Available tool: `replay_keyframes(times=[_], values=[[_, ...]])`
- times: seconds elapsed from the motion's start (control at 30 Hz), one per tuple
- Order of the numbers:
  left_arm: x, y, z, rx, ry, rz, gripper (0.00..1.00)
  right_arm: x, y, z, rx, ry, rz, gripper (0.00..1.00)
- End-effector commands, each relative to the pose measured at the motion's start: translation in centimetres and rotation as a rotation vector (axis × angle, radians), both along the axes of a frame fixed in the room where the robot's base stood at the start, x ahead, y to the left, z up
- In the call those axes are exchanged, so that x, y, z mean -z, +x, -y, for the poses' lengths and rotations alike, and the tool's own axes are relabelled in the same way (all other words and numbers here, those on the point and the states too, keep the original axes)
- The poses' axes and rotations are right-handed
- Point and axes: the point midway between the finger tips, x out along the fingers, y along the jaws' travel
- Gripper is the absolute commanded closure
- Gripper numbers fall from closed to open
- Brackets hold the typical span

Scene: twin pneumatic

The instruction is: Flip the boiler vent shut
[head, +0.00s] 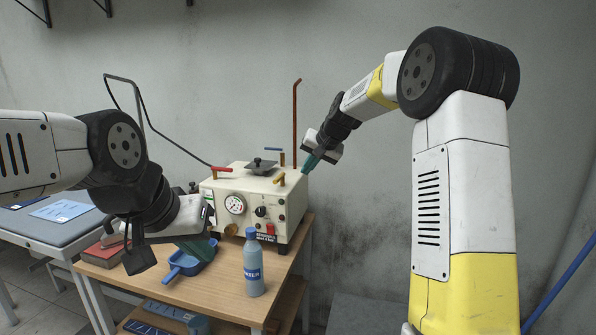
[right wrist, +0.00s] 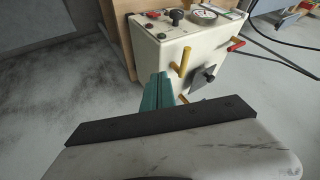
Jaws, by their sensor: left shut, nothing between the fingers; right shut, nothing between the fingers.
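The boiler (head: 270,205) is a cream box with a front gauge, standing on a wooden table. I cannot tell which one is the vent. My right gripper (head: 307,166) is shut and empty by the boiler's upper right edge, apart from the yellow lever. In the right wrist view its teal fingers (right wrist: 157,90) are beside the yellow lever (right wrist: 184,62). My left gripper (head: 206,249) is shut and empty above the table, left of the bottle.
A blue bottle (head: 253,265) stands at the table's front. A copper pipe (head: 295,125) rises behind the boiler. A black lid (head: 261,164) sits on top.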

Motion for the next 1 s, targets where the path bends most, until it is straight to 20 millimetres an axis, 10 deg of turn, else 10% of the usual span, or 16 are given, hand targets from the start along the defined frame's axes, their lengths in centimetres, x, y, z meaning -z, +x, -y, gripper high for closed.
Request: replay_keyframes(times=[0.4, 1.0], values=[[0.0, 0.0, 0.0, 0.0, 0.0, 0.0, 1.0, 6.8, 4.7, -3.1, -0.002, -0.001, -0.003, 1.0], [0.0, 0.0, 0.0, 0.0, 0.0, 0.0, 1.0, 5.6, 5.7, -6.6, 0.0, 0.0, 0.0, 1.0]])
